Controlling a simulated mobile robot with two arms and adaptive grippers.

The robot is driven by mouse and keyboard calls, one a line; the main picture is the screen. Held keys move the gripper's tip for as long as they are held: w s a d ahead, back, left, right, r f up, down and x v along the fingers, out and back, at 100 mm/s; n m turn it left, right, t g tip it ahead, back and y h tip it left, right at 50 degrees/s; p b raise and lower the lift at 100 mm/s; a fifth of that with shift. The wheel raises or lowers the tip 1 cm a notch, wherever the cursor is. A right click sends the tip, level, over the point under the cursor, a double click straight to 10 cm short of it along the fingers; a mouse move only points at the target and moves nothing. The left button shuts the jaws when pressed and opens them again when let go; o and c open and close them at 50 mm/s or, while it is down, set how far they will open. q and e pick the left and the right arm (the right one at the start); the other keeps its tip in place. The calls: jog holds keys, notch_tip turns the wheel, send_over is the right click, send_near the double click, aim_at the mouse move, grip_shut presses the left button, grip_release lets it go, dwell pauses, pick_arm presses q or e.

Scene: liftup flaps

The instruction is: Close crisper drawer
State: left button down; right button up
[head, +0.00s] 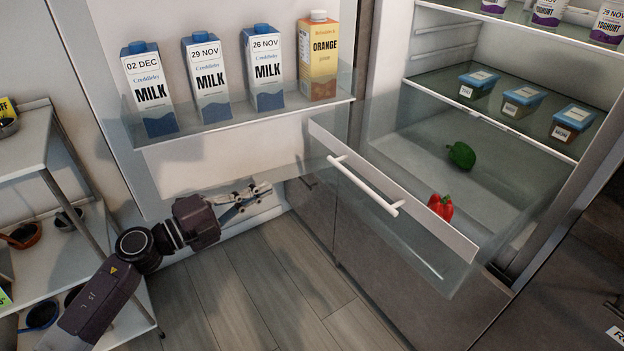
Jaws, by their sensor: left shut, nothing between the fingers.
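The crisper drawer (330,136) is pulled out of the open fridge, at the bottom of its compartment. Its pale front panel carries a white bar handle (365,185). Through its clear walls I see a green pepper (461,155) towards the back and a red pepper (440,206) near the front. My left gripper (262,190) is shut and empty. It shows left of the drawer front and its handle, below the door shelf, apart from the handle in the picture. My right gripper is not in view.
The fridge door (240,160) stands open at left; its shelf holds milk cartons (205,80) and an orange juice carton (318,55). Small blue-lidded tubs (523,100) stand on the shelf above the drawer. A metal rack (22,140) stands far left. Bare floor (270,285) lies below.

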pick_arm(q)
jog(key=s+d+r+m+g, duration=0.1)
jog(key=m, duration=0.1)
jog(key=b, duration=0.2)
send_near(330, 164)
jog(key=shift+h, duration=0.4)
jog(key=x, duration=0.7)
jog(key=shift+w+a+f, duration=0.15)
jog(key=shift+f, duration=0.1)
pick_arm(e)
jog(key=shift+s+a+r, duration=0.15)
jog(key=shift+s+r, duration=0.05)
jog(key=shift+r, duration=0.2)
